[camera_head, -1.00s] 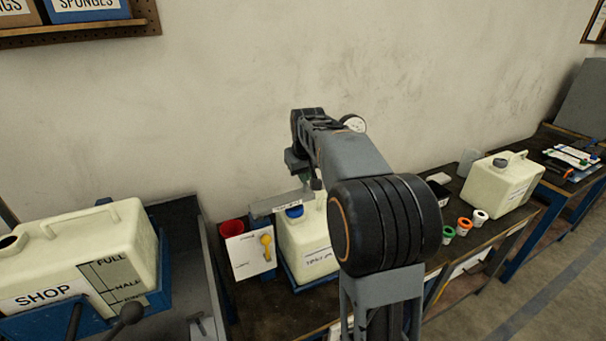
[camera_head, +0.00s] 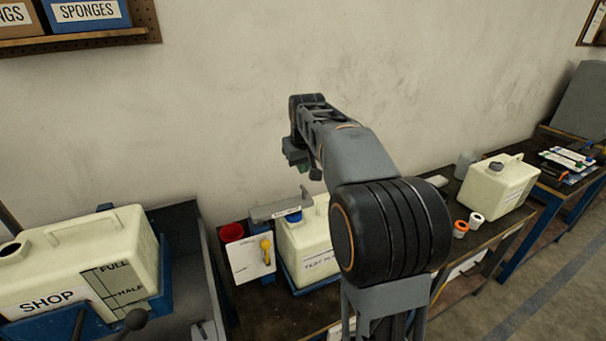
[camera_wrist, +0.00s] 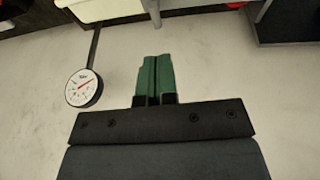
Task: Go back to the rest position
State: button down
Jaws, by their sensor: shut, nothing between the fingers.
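My gripper (camera_wrist: 154,77) shows in the wrist view with its two green fingers side by side and shut, nothing between them. Pale wall lies behind it. In the head view my gripper (camera_head: 298,160) is small and partly hidden at the end of my raised arm. It hangs above and apart from a cream tank (camera_head: 305,245) with a blue cap (camera_head: 293,217) and a grey bracket (camera_head: 278,206) beside the cap.
A large SHOP tank (camera_head: 90,262) stands at left. A red cup (camera_head: 231,233) and a white card with a yellow piece (camera_head: 266,252) stand beside the middle tank. Another cream tank (camera_head: 497,188) and small cups (camera_head: 460,229) are at right. A round gauge (camera_wrist: 83,87) shows in the wrist view.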

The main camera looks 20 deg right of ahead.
jog(key=d+v, duration=0.1)
jog(key=v, duration=0.6)
notch_tip(320, 180, down, 7)
jog(key=s+a+m, duration=0.1)
jog(key=s+a, duration=0.1)
jog(key=s, duration=0.1)
jog(key=s+a+f, duration=0.4)
jog(key=s, duration=0.5)
jog(key=s+a+f+n+y, duration=0.1)
jog(key=s+a+f, duration=0.4)
jog(key=s, duration=0.3)
jog(key=shift+s+a+t, duration=0.2)
jog(key=shift+s+t, duration=0.2)
jog(key=shift+f, duration=0.1)
jog(key=shift+a, duration=0.1)
